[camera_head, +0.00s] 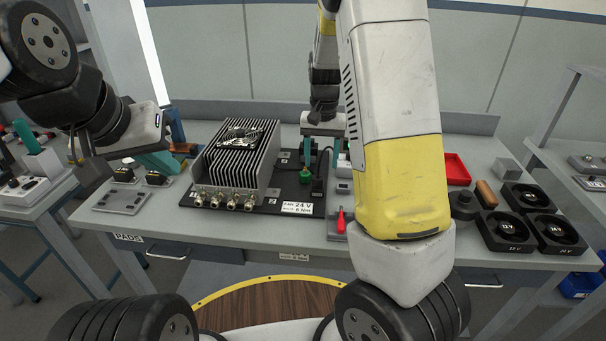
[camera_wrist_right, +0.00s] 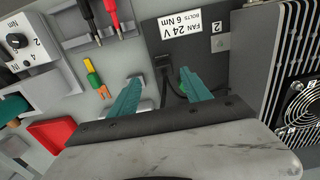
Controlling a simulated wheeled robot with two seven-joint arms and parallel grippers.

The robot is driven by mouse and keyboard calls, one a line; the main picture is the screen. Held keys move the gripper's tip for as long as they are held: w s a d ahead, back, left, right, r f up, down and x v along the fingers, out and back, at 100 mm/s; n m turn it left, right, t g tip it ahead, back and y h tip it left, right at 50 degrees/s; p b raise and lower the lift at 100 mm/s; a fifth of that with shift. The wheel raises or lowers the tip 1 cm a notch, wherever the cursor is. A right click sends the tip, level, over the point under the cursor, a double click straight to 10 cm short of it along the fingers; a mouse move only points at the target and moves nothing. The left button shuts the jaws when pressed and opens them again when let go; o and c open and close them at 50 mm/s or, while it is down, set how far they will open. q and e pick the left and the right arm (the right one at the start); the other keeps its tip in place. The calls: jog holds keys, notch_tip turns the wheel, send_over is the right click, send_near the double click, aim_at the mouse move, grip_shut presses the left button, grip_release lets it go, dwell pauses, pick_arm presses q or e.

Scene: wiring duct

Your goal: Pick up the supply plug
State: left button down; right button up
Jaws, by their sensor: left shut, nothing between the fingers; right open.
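A black plug-like piece with a black cable, which I take for the supply plug (camera_head: 318,186), stands on the dark base plate right of the finned unit. It also shows in the right wrist view (camera_wrist_right: 163,63), just beyond the fingertips. My right gripper (camera_head: 321,165) is open, its teal fingers pointing down around the plug's area; the right wrist view (camera_wrist_right: 161,77) shows the gap empty. A green part (camera_head: 305,179) sits by one finger, partly hidden. My left gripper (camera_head: 160,164) is shut and empty at the left of the bench, above the pads.
The finned unit (camera_head: 235,165) with a fan stands left of the plug. A label (camera_head: 297,208) reads 24 V. The bench front edge is clear.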

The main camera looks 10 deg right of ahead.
aim_at(318, 177)
jog(key=f, duration=0.5)
jog(key=w+f, duration=0.1)
jog(key=f, duration=0.2)
jog(key=shift+a, duration=0.3)
grip_shut()
jog(key=shift+r, duration=0.15)
jog(key=shift+r, duration=0.6)
notch_tip(318, 177, up, 2)
jog(key=shift+r, duration=0.1)
jog(key=s+a+r, duration=0.1)
jog(key=s+a, duration=0.1)
jog(key=s, duration=1.4)
jog(key=shift+r, duration=0.2)
